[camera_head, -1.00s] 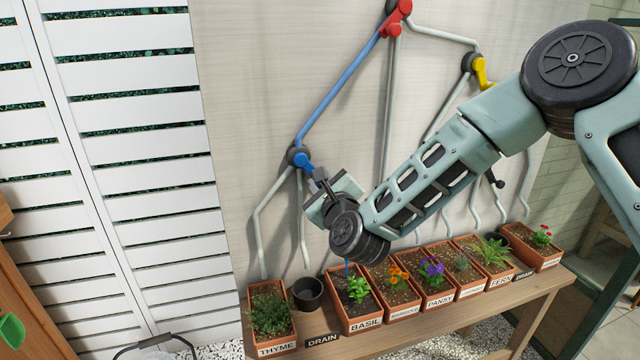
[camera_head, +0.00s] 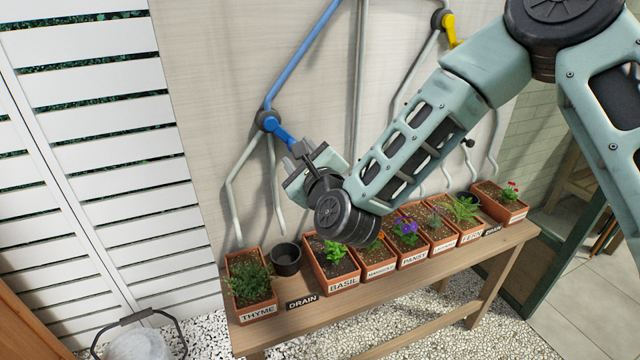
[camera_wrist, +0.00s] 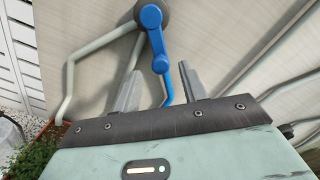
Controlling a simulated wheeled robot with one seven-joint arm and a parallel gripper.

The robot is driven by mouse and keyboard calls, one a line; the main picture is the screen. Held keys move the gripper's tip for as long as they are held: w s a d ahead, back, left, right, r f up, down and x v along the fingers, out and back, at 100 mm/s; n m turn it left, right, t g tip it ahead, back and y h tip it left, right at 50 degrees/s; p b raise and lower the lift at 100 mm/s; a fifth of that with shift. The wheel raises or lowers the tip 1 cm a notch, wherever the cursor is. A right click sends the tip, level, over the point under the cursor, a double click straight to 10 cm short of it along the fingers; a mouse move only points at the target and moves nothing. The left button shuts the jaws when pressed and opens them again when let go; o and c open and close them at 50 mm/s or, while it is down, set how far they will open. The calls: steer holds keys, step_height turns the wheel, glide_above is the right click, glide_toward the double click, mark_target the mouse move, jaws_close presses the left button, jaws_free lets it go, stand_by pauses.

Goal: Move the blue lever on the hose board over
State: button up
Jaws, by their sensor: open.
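The blue lever (camera_head: 283,133) hangs from a dark round valve on the wall board (camera_head: 205,75) and slants down to the right in the head view. A blue hose section runs up from that valve. My gripper (camera_head: 305,151) is open at the lever's lower end. In the wrist view the lever (camera_wrist: 155,42) reaches down from its hub, and a thinner blue part continues down into the gap between my two grey fingers (camera_wrist: 160,88). The fingers stand apart on either side of it; I cannot tell whether either touches it. My wrist hides part of the board.
A yellow lever (camera_head: 449,28) sits higher to the right on the board. Below, a wooden bench (camera_head: 275,325) holds a row of labelled planters, such as the thyme planter (camera_head: 250,312), and a small black pot (camera_head: 286,260). A bucket (camera_head: 138,345) stands at lower left.

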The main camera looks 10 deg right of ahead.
steer(key=b+v, duration=0.1)
steer(key=v, duration=1.1)
steer(key=shift+s+r, duration=0.1)
steer(key=shift+s, duration=0.05)
steer(key=s+a+f+n+g+y+p, duration=0.1)
steer(key=s+a+n+g+p, duration=0.25)
steer(key=n, duration=0.55)
steer(key=s+a+f+n+g+y, duration=0.1)
steer(key=s+a+n+g, duration=0.1)
steer(key=s+n+g, duration=0.45)
steer(key=s+d+r+n+g+h+p, duration=0.3)
steer(key=s+d+r+n+g+h, duration=0.2)
steer(key=s+d+n, duration=0.8)
steer(key=n+g+h, duration=0.1)
steer(key=n+g, duration=0.1)
steer(key=n, duration=0.2)
steer(key=shift+s+d+r+p, duration=0.15)
steer(key=shift+s+d+p, duration=0.1)
steer(key=shift+d+p, duration=0.1)
steer(key=shift+o, duration=0.3)
